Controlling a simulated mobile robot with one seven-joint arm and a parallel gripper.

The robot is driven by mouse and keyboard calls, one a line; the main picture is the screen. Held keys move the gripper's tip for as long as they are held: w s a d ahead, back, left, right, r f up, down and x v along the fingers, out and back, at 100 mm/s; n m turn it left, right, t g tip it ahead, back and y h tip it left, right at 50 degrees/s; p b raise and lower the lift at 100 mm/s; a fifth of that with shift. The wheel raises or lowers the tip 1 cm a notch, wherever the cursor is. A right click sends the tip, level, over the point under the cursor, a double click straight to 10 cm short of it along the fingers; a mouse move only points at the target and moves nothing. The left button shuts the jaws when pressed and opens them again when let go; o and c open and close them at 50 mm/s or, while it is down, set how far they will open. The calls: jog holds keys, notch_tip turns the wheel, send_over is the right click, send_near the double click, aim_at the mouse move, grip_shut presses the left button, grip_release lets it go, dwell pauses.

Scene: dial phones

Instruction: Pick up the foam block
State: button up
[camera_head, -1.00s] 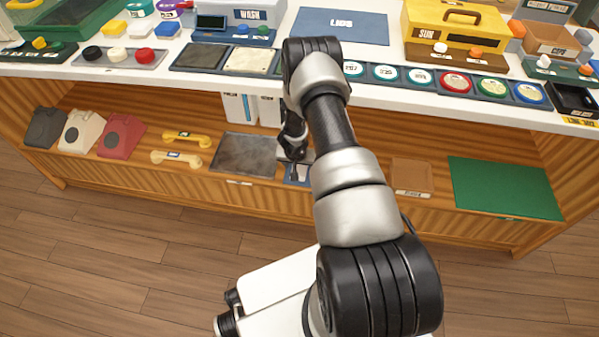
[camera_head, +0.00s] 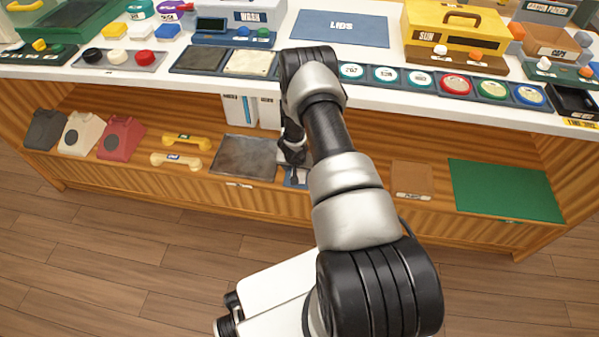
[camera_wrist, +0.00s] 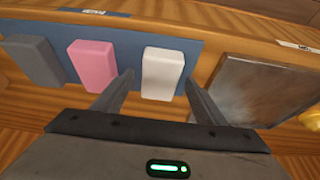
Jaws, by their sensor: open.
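Three blocks lie in a row on a blue mat (camera_wrist: 207,47) in the wrist view: a dark grey block (camera_wrist: 32,62), a pink block (camera_wrist: 93,66) and a white block (camera_wrist: 163,73). Their labels or material cannot be read, so I cannot tell which is foam. My gripper (camera_wrist: 157,82) is open, with the white block lined up between its fingertips and apart from both fingers. The pink block is just outside the left finger. In the head view, my arm mostly hides the blue mat (camera_head: 297,178) and the blocks.
A grey metal tray (camera_head: 244,158) lies beside the mat on the lower shelf. Yellow and cream handsets (camera_head: 187,141) and several phone bodies (camera_head: 121,138) are farther left. The white counter (camera_head: 385,85) overhangs the shelf. A green mat (camera_head: 507,188) on the right is bare.

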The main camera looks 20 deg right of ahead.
jog(key=c, duration=1.1)
